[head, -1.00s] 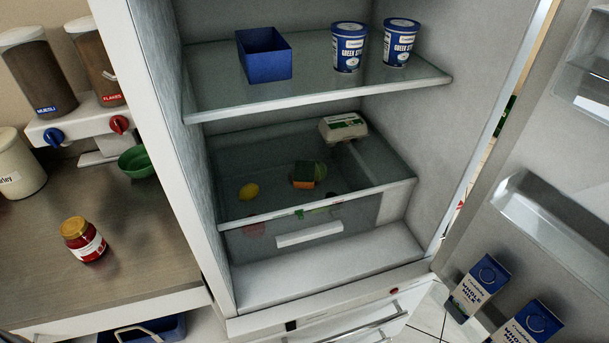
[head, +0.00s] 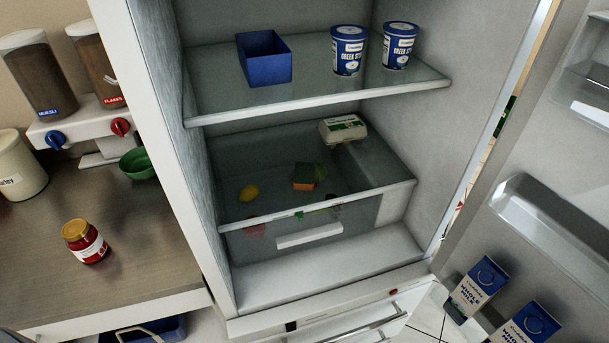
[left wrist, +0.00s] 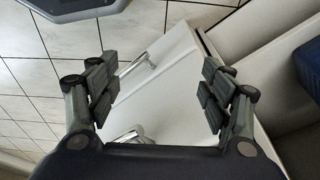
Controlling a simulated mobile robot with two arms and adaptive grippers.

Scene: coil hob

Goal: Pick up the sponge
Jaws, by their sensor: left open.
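The sponge (head: 304,177) is orange with a green top. My left gripper (left wrist: 158,88) shows only in the left wrist view. Its two fingers are wide apart with nothing between them. Beyond them are white cabinet fronts with handles and the tiled floor, and no sponge. My right gripper is in neither view.
The upper shelf (head: 320,103) above holds a blue bin (head: 264,57) and two tubs. The fridge door stands open at right with milk cartons (head: 478,284). A jar (head: 85,242) stands on the counter.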

